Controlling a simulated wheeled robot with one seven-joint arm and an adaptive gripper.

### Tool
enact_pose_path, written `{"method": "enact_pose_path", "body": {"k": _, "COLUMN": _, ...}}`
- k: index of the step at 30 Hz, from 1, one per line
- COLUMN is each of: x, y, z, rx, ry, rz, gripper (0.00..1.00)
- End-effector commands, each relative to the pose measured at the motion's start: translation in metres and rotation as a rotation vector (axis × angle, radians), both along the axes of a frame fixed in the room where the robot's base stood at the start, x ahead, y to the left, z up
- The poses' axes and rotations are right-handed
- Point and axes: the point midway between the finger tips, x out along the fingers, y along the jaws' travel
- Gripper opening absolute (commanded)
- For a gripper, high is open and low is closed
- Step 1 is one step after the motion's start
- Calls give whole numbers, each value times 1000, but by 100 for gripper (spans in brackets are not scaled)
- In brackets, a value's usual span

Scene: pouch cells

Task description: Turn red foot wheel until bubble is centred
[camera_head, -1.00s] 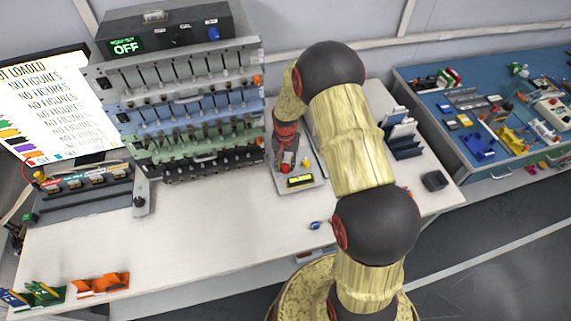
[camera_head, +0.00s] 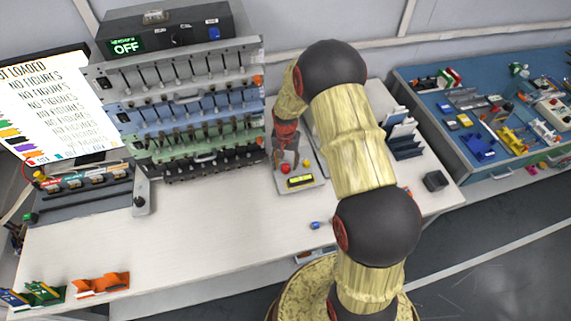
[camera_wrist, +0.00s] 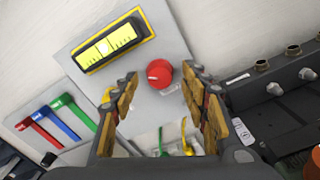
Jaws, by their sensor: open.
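The red foot wheel (camera_wrist: 160,73) sits on a pale grey plate (camera_wrist: 172,35) in the wrist view. My gripper (camera_wrist: 160,76) is open, with one fingertip on each side of the wheel and gaps between. It holds nothing. A yellow-framed level (camera_wrist: 146,22) lies on the plate up and left of the wheel. A pale bubble (camera_wrist: 103,46) shows near the middle of its vial, but I cannot tell whether it is exactly centred. In the head view, the red wheel (camera_head: 285,168) and the level (camera_head: 300,181) show below my gripper, on the white bench.
A rack of coloured trays (camera_head: 190,110) stands close left of the plate. A dark stand with upright plates (camera_head: 404,140) is to the right. A small blue item (camera_head: 315,225) lies in front. The bench (camera_head: 220,235) at front left is mostly clear.

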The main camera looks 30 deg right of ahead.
Motion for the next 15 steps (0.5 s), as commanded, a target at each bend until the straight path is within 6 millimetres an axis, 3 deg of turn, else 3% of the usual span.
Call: {"method": "enact_pose_path", "body": {"k": 15, "x": 1, "y": 0, "z": 95, "rx": -1, "ry": -3, "rz": 0, "gripper": 45}}
